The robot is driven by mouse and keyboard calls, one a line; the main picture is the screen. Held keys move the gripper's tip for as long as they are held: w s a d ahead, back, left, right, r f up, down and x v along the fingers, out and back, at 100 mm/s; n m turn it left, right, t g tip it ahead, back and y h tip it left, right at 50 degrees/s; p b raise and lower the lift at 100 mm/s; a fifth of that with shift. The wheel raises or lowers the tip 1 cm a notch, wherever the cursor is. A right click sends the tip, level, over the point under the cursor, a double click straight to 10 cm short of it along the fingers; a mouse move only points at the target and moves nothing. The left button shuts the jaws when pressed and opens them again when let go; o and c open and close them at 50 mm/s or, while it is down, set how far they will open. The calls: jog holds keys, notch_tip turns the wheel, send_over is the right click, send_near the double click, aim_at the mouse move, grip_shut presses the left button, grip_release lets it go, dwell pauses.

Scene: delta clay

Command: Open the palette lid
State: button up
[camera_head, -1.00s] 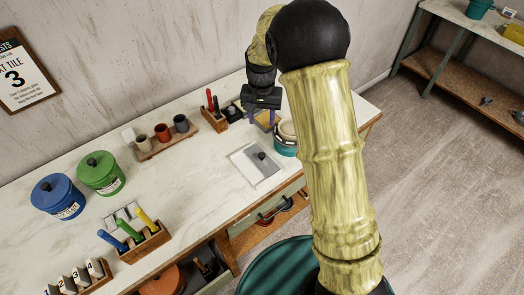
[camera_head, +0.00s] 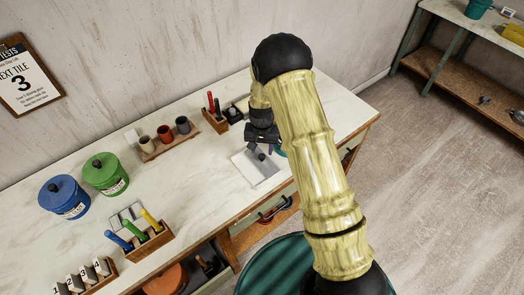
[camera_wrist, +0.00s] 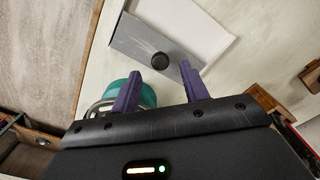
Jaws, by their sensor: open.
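The palette (camera_head: 241,162) is a flat white tray on the bench, and it also shows in the wrist view (camera_wrist: 205,30). A grey lid (camera_head: 267,170) with a round black knob (camera_head: 261,156) covers part of it. In the wrist view the lid (camera_wrist: 135,37) lies flat, with its knob (camera_wrist: 160,61) between and just beyond my fingertips. My gripper (camera_head: 263,146) is open and empty at the knob's back side, its two purple fingers (camera_wrist: 160,72) apart. I cannot tell its height over the lid or any contact.
A teal jar (camera_wrist: 147,96) stands close beside the palette, partly hidden by my gripper. A wooden tool block (camera_head: 215,120) and a board with cups (camera_head: 164,134) stand behind. Blue (camera_head: 63,199) and green (camera_head: 106,176) canisters stand at left. Bench left of the palette is clear.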

aim_at(262, 156)
jog(key=shift+f+p, duration=0.3)
jog(key=shift+f, duration=1.35)
grip_shut()
